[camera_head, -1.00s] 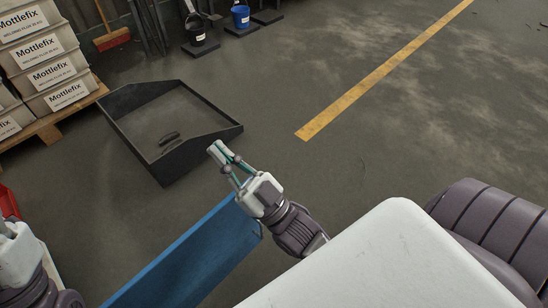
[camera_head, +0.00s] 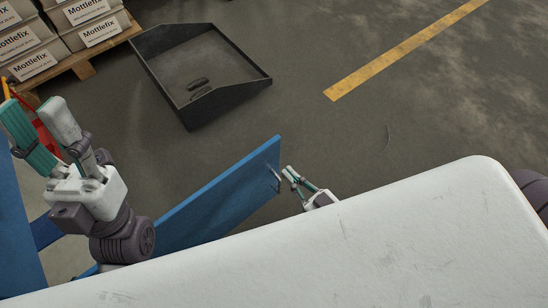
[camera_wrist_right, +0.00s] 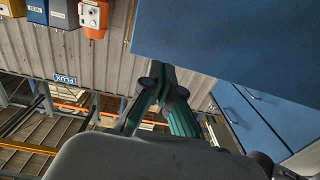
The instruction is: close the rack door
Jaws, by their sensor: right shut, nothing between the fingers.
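The blue rack door (camera_head: 215,205) stands open, reaching from the lower left to a free end near the picture's middle in the head view. A small handle (camera_head: 274,181) sits near that free end. My right gripper (camera_head: 288,172) is shut and empty, just right of the handle; I cannot tell whether it touches the door. In the right wrist view its fingers (camera_wrist_right: 163,76) are at the lower edge of a large blue panel (camera_wrist_right: 240,40). My left gripper (camera_head: 38,120) is open and empty at the left, in front of the blue rack side (camera_head: 15,225).
A black tray (camera_head: 260,84) lies on the floor beyond the door. Boxes (camera_head: 65,25) stand on a pallet (camera_head: 84,70) at the back left. Floor to the right is clear, with a yellow line (camera_head: 400,55). Blue drawers (camera_wrist_right: 270,115) show in the right wrist view.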

